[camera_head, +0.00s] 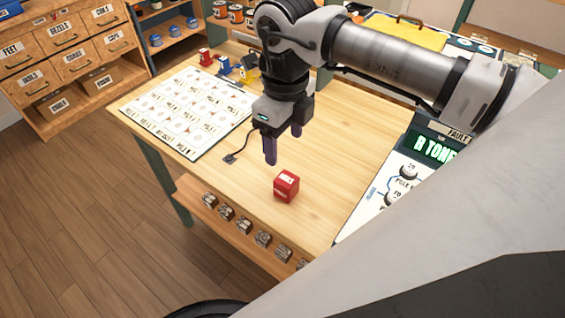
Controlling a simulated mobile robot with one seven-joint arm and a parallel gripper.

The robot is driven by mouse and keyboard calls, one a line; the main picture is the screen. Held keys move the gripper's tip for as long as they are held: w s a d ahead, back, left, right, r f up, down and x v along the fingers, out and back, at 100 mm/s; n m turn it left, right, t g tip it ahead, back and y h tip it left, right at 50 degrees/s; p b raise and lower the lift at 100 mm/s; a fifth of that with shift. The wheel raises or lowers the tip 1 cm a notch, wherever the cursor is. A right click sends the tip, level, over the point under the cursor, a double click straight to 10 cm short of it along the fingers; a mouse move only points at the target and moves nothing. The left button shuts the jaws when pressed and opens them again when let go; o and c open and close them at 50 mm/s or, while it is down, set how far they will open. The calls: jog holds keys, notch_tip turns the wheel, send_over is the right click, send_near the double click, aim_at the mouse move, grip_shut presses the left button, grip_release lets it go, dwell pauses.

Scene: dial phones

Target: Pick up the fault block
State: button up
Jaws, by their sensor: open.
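A red block (286,186) with a white label stands alone on the wooden table; its lettering is too small to read, so I cannot confirm that it is the fault block. My gripper (284,149) points down just behind and above it, with two purple fingers spread apart and nothing between them. The fingertips are apart from the block.
A white chart board (188,110) lies on the table's left. Small red, blue and yellow blocks (224,66) stand behind it. A panel with a green "R TONE" display (437,150) is at right. Several small metallic blocks (244,227) line the front ledge.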

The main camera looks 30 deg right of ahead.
notch_tip(320, 180, down, 9)
jog(key=b, duration=0.5)
jog(key=shift+s+d+r, duration=0.1)
jog(key=shift+r, duration=0.1)
jog(key=f+b, duration=0.2)
jog(key=f, duration=0.3)
jog(key=shift+w+d+f+b, duration=0.2)
jog(key=shift+d+b, duration=0.1)
jog(key=shift+b, duration=0.1)
jog(key=shift+r, duration=0.15)
jog(key=c, duration=1.1)
